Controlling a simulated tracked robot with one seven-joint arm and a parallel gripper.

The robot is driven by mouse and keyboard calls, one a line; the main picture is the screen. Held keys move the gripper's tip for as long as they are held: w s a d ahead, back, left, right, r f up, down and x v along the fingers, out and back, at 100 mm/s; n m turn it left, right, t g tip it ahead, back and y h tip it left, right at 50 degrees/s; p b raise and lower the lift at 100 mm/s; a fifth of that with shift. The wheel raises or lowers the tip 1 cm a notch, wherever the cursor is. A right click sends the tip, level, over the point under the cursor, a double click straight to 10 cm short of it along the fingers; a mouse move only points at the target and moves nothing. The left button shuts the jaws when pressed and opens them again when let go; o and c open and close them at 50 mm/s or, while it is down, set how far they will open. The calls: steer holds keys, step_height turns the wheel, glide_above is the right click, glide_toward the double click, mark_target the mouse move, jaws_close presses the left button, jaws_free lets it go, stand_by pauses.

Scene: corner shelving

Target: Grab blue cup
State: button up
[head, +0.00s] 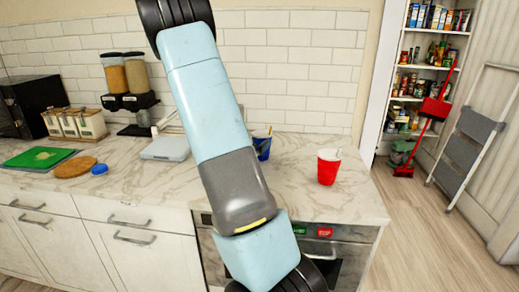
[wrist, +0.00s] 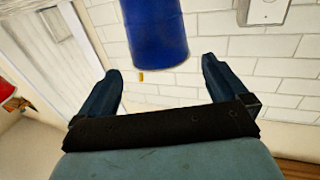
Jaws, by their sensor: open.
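The blue cup (head: 262,148) stands on the marble counter in the head view, partly hidden behind my arm, with thin items sticking up from it. In the wrist view the blue cup (wrist: 155,32) is at the top centre, cut off by the frame edge. My gripper (wrist: 160,70) is open, with one finger on each side below the cup in the picture. Nothing is held between the fingers, and I cannot tell whether the cup is within their reach. The gripper does not show clearly in the head view.
A red cup (head: 328,168) stands right of the blue cup on the counter (head: 290,195). A white scale-like box (head: 165,149) and dispensers (head: 128,80) are on the left. The white tiled wall (head: 300,75) is close behind.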

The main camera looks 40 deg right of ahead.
mark_target(262, 134)
steer(key=shift+x, duration=3.7)
steer(key=shift+r, duration=0.1)
steer(key=shift+c, duration=0.5)
steer(key=c, duration=1)
steer(key=shift+o, duration=0.2)
steer(key=shift+r, duration=0.1)
